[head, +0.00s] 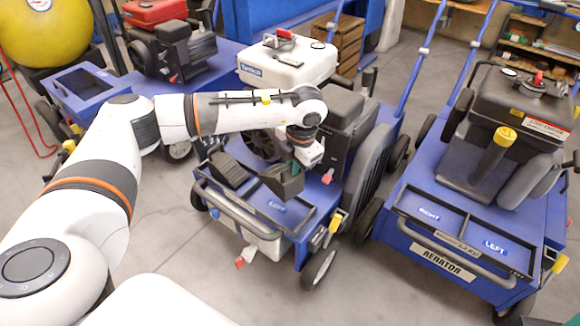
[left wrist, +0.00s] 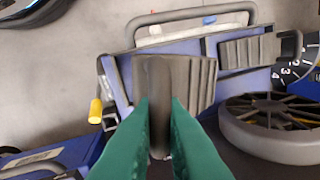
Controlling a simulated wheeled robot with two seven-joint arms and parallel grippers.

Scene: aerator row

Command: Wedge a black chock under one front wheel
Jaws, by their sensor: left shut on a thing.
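My left gripper (head: 302,160) is over the front of the middle blue aerator (head: 345,195). Its green fingers (left wrist: 158,125) are shut on a black ribbed chock (head: 284,183), which also shows in the left wrist view (left wrist: 185,78). The chock is at the front tray (head: 295,222); I cannot tell whether it is clear of the tray. A second black chock (head: 229,170) sits on the tray's left side and shows in the left wrist view (left wrist: 250,52). The front wheels are at the right corner (head: 320,266) and left corner (head: 198,197). My right gripper is not in view.
Another blue aerator (head: 450,262) stands on the right, with empty tray compartments marked RIGHT and LEFT. A third machine (head: 180,55) stands behind on the left. Bare grey floor (head: 385,300) lies in front of the middle aerator and between the machines.

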